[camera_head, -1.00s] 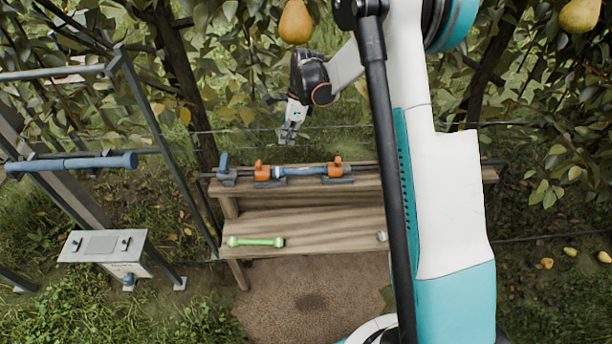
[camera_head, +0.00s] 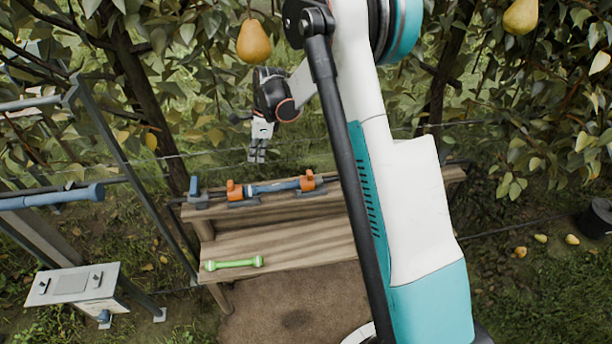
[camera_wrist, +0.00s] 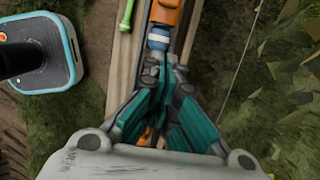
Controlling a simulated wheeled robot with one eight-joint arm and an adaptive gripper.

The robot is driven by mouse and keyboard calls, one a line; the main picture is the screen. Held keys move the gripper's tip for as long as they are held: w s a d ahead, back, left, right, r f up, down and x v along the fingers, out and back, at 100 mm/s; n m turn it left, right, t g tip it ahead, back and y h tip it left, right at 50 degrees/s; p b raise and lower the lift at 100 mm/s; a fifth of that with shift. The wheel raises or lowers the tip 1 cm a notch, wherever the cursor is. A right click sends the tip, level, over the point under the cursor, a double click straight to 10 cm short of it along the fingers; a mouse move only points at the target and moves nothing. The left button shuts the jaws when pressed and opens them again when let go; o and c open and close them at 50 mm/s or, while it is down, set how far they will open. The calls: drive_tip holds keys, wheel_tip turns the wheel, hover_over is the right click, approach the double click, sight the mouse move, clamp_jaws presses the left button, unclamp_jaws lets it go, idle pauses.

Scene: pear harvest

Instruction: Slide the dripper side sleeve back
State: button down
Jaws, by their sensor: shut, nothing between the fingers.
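A tube with a blue sleeve (camera_head: 278,187) lies along the bench's upper shelf. One orange clamp (camera_head: 234,191) sits at its left and another orange clamp (camera_head: 307,181) at its right. My gripper (camera_head: 257,158) hangs fingers down behind and above the shelf, apart from the tube in the head view. In the wrist view my gripper (camera_wrist: 165,75) is shut and empty, its fingertips close in the picture to a blue part with a pale ring (camera_wrist: 158,38) beside an orange clamp (camera_wrist: 166,12). The fingers hide part of the line; contact cannot be told.
A green tool (camera_head: 234,263) lies on the bench's lower shelf (camera_head: 290,245). A blue-clamped post (camera_head: 197,195) stands at the shelf's left end. A metal frame with a blue tube (camera_head: 50,198) and a grey box (camera_head: 75,285) is at left. Pears (camera_head: 254,42) and branches hang behind.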

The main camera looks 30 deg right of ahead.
drive_tip(key=shift+d, duration=0.1)
drive_tip(key=m+y+p, duration=0.1)
drive_tip(key=m+p, duration=0.3)
drive_tip(key=m, duration=3.2)
hover_over(301, 179)
drive_tip(key=b+x, duration=0.1)
drive_tip(key=x, duration=0.2)
drive_tip(key=b+x, duration=0.1)
drive_tip(key=x, duration=0.3)
drive_tip(key=b+x, duration=0.2)
drive_tip(key=x, duration=0.1)
drive_tip(key=shift+w+a, duration=0.35)
drive_tip(key=shift+a, duration=0.05)
drive_tip(key=d, duration=0.1)
drive_tip(key=s+d, duration=0.1)
drive_tip(key=d, duration=0.1)
drive_tip(key=shift+r, duration=0.2)
drive_tip(key=shift+s+d+r+b, duration=0.1)
drive_tip(key=shift+s+d+b, duration=0.05)
drive_tip(key=shift+d+b, duration=0.25)
